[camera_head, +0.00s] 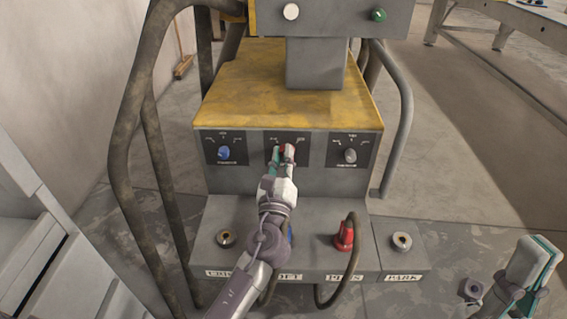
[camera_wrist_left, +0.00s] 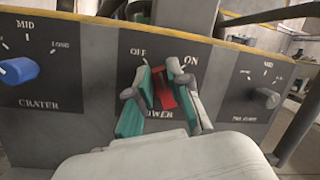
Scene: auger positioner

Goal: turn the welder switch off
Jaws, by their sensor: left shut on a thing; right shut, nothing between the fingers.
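The red welder switch (camera_wrist_left: 164,90) sits in the middle dark panel (camera_wrist_left: 135,70) of the welder front, marked OFF at upper left, ON at upper right and POWER below. My left gripper (camera_head: 283,152) reaches up to this panel and is shut on the switch; in the left wrist view its fingers (camera_wrist_left: 163,92) are on both sides of the red part. The fingers cover part of the switch, and its exact position between OFF and ON is hard to tell. My right gripper (camera_head: 537,262) is shut and empty at the lower right, away from the welder.
A blue CRATER knob (camera_head: 224,153) is left of the switch and a grey knob (camera_head: 350,155) is right of it. A lower ledge (camera_head: 375,262) holds sockets and a red plug (camera_head: 344,236) with a cable.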

